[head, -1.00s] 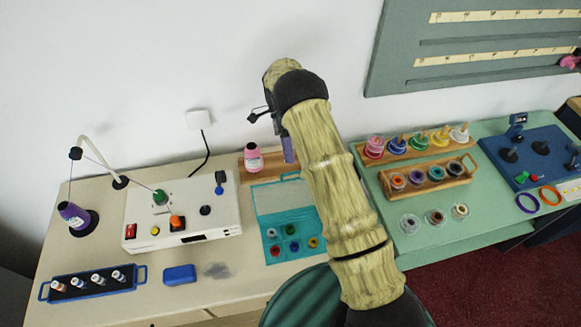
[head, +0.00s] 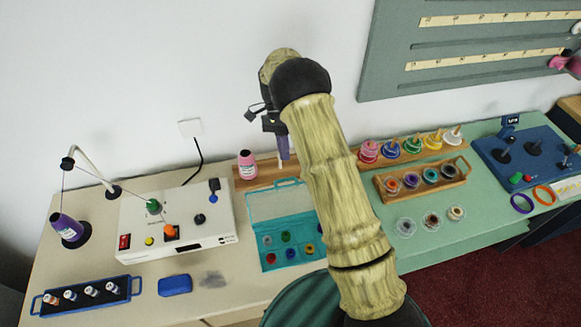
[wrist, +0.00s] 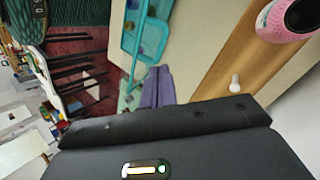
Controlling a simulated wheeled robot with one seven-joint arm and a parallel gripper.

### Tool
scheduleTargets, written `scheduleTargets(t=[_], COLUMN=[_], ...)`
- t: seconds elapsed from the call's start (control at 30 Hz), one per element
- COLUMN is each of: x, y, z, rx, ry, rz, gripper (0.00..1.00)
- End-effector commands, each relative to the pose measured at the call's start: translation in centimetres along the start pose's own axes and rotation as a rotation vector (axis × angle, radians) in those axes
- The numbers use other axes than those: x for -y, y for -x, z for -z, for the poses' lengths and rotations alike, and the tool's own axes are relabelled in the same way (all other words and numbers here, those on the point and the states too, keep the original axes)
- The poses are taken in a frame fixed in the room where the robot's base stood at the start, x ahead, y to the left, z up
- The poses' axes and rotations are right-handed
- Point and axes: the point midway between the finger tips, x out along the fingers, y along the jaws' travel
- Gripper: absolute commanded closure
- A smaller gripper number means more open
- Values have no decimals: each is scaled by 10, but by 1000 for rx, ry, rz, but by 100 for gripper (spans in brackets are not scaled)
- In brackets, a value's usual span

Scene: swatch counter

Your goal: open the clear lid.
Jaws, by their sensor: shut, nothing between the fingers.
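The teal box (head: 291,254) stands on the counter, with several coloured bobbins in its compartments. Its clear lid (head: 281,203) with a teal frame is raised and leans back behind the box, toward the wall. My gripper (head: 284,153) has purple fingers, which are shut and empty above and behind the lid's top edge, apart from it. My arm covers the right side of the box. In the wrist view the purple fingers (wrist: 158,88) are together, and part of the teal box and lid frame (wrist: 143,30) shows beyond them.
A pink spool (head: 247,165) stands on a wooden rack (head: 262,175) just left of my gripper. A white machine (head: 180,225) is left of the box. Right of my arm are a thread-spool rack (head: 415,151) and a wooden tray (head: 425,185). The wall is close behind.

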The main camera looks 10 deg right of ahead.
Motion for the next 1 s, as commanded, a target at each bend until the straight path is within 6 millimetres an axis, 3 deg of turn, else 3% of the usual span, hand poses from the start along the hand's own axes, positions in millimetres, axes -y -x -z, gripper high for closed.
scheduleTargets(t=[0.5, 0.67, 1.0], x=[-8, -9, -8], y=[30, 33, 32], z=[10, 11, 12], rx=[-390, -445, -444], ry=[899, 993, 994], rz=[245, 250, 249], gripper=[100, 100, 100])
